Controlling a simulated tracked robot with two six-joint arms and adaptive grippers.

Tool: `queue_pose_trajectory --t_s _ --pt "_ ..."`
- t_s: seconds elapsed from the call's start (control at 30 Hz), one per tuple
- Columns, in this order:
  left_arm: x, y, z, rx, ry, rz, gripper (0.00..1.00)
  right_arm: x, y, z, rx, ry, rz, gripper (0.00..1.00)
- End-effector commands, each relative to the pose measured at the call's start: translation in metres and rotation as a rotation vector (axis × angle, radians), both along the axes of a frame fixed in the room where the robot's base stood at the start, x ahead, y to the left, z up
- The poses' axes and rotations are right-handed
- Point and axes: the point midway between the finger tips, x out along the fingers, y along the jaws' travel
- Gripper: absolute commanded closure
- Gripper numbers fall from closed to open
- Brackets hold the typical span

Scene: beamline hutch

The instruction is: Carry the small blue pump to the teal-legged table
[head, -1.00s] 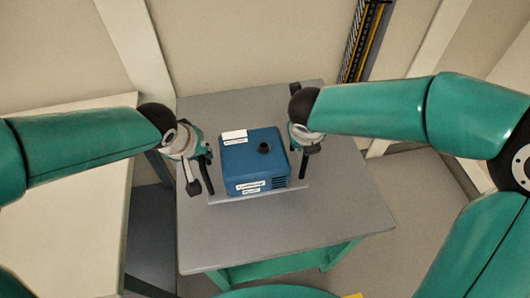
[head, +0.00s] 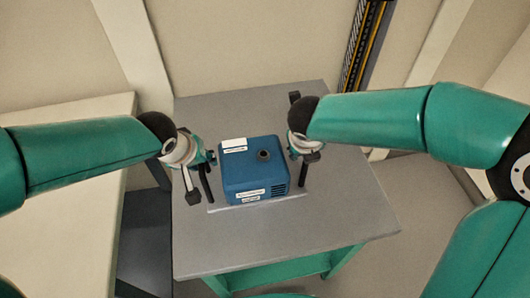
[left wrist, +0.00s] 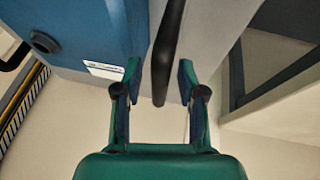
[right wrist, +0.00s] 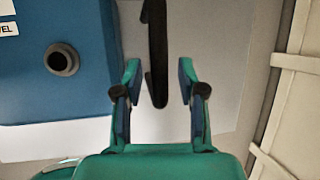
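The small blue pump (head: 250,183) is a box with white labels and a dark round port on top. It sits on a thin light grey plate (head: 224,208) over the grey top of the teal-legged table (head: 340,215). My left gripper (head: 203,177) is at the pump's left side. In the left wrist view its fingers (left wrist: 158,80) stand apart around a dark bar (left wrist: 165,50), with gaps on both sides. My right gripper (head: 306,152) is at the pump's right side. In the right wrist view its fingers (right wrist: 160,82) also stand apart around a dark bar (right wrist: 156,45).
A cream-topped table (head: 70,220) stands close on the left, beside a dark gap. A wall is behind the table, with a black and yellow striped rail (head: 365,40). The front and right of the grey tabletop are clear.

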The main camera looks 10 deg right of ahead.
Motion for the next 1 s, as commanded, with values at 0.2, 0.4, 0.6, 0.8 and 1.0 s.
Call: queue_pose_trajectory --t_s 0.2,0.4,0.6,0.8,1.0 --pt "-0.001 0.000 0.002 0.000 -0.001 0.001 0.60 0.000 0.000 0.000 0.000 0.000 0.000 0.60" --pt "-0.008 0.003 0.021 -0.001 -0.004 0.001 0.60 0.000 0.000 0.000 0.000 0.000 0.000 0.60" --pt "-0.024 0.009 0.056 -0.003 -0.005 0.001 0.60 0.000 0.000 0.000 0.000 0.000 0.000 0.60" --pt "-0.038 0.015 0.090 -0.002 -0.004 0.000 0.60 0.000 0.000 0.000 0.000 0.000 0.000 0.60" --pt "-0.046 0.018 0.106 -0.001 -0.001 0.000 0.60 -0.001 0.000 0.001 0.000 -0.001 0.000 0.60"
